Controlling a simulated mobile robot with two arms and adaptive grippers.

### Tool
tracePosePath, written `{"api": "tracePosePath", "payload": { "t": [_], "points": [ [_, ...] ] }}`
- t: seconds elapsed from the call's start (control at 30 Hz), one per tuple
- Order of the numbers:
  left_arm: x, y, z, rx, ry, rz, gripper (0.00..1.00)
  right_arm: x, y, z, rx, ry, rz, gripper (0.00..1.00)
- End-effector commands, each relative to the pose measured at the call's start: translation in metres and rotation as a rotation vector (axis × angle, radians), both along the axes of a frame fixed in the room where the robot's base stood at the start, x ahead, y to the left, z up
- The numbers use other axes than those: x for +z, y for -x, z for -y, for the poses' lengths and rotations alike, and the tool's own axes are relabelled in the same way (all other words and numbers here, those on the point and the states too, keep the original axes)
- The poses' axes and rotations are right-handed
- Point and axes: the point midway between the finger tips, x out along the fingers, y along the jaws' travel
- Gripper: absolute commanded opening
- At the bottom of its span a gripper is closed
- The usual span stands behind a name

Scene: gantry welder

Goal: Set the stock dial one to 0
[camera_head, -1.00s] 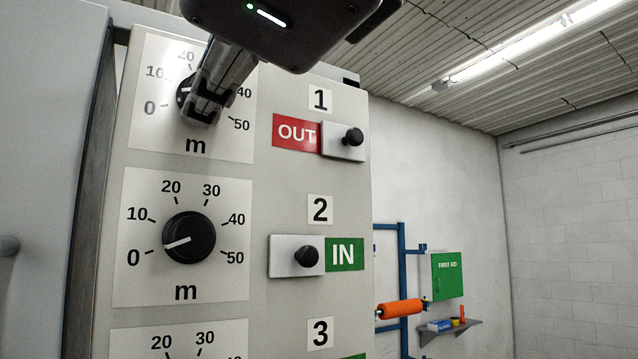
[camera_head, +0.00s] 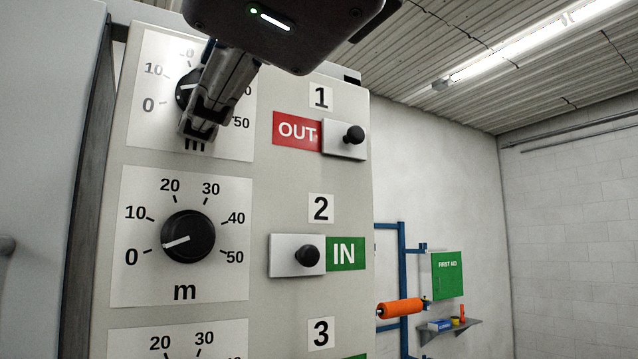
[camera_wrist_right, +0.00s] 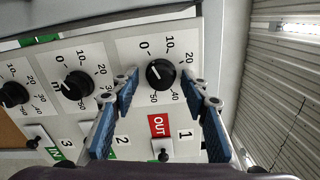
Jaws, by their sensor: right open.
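Stock dial one is the black round knob (camera_head: 184,92) on the top white scale plate of the panel. My right gripper (camera_head: 198,130) partly covers it in the head view, its fingertips over the plate's lower part. The knob's white pointer appears to lie between 0 and 10. In the right wrist view the dial (camera_wrist_right: 160,74) shows between the tips of the open blue-padded fingers (camera_wrist_right: 160,82). The fingers look apart from the knob; nothing is held. My left gripper is not in view.
Dial two (camera_head: 188,237) sits below, its pointer near 0. Right of the dials are a black knob (camera_head: 353,135) by the red OUT label (camera_head: 297,131) and another (camera_head: 307,256) by the green IN label (camera_head: 345,254). A first aid box (camera_head: 447,275) hangs farther back.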

Motion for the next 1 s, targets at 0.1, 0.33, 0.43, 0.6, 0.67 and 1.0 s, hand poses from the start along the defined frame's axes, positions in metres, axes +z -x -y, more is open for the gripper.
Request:
{"api": "tracePosePath", "payload": {
  "t": [0.1,0.33,0.43,0.6,0.67,1.0],
  "points": [
    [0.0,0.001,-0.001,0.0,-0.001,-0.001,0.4,0.001,0.005,0.004,0.0,-0.002,0.003,0.42],
    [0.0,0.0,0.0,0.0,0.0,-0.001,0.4,0.002,0.039,0.027,0.0,-0.002,0.005,0.42],
    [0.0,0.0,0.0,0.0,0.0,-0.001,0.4,0.002,0.057,0.04,-0.001,-0.002,0.005,0.42],
    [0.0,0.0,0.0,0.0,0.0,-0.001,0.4,0.001,0.082,0.056,0.0,-0.002,0.001,0.42],
    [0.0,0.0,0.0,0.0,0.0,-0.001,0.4,0.0,0.088,0.06,-0.001,0.0,0.0,0.42],
    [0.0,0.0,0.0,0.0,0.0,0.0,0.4,0.0,0.098,0.067,-0.001,0.001,-0.002,0.42]
  ]
}}
